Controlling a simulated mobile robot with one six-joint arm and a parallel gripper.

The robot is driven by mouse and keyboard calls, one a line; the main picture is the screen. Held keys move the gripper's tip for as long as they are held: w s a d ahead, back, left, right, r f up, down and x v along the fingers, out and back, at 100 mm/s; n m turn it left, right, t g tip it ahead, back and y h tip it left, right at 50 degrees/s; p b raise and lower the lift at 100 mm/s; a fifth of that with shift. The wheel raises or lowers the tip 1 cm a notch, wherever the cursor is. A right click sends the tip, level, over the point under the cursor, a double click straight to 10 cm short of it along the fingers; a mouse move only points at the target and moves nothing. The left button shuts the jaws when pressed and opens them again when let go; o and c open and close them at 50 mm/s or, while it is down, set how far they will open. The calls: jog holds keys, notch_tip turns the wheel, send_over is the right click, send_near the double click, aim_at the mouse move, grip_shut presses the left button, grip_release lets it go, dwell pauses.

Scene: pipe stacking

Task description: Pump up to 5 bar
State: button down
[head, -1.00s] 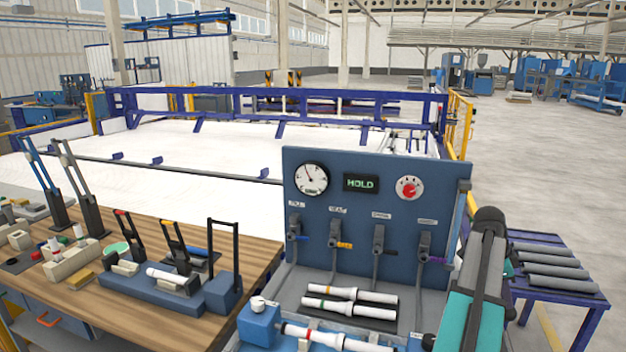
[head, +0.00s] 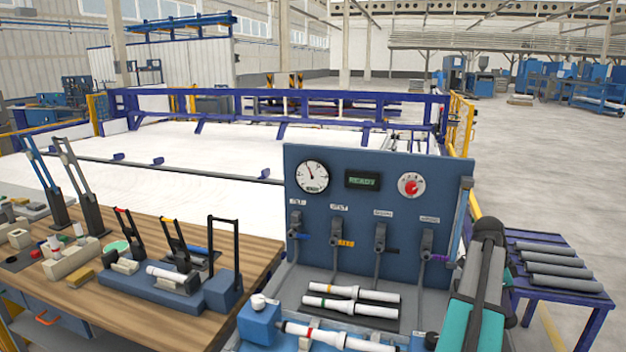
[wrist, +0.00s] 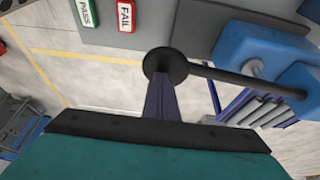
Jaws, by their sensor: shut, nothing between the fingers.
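The round gauge (head: 312,177) is on the blue panel (head: 330,240), its needle pointing up and slightly left; its numbers are too small to read. The small display (head: 363,180) shows blurred green text. In the wrist view, a dark rod (wrist: 240,80) runs from a blue body (wrist: 262,50) to a round black knob (wrist: 165,66). My gripper (wrist: 162,84) shows as a narrow dark shape, shut and empty, its tip at the knob. I cannot tell whether they touch. In the head view, my arm hides the gripper.
PASS (wrist: 84,15) and FAIL (wrist: 126,16) buttons show in the wrist view. A wooden bench (head: 150,228) stands left, a rack of grey pipes (head: 560,270) right.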

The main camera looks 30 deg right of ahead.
jog(key=shift+f+b, duration=0.95)
jog(key=shift+f, duration=0.85)
dwell(0.5)
jog(key=shift+s+a+r+p, duration=0.15)
jog(key=shift+r+p, duration=0.9)
jog(key=shift+r, duration=0.95)
jog(key=shift+s+a+r+p, duration=0.15)
jog(key=shift+r+p, duration=0.9)
jog(key=shift+r, duration=0.95)
notch_tip(320, 180, up, 6)
jog(key=p, duration=0.3)
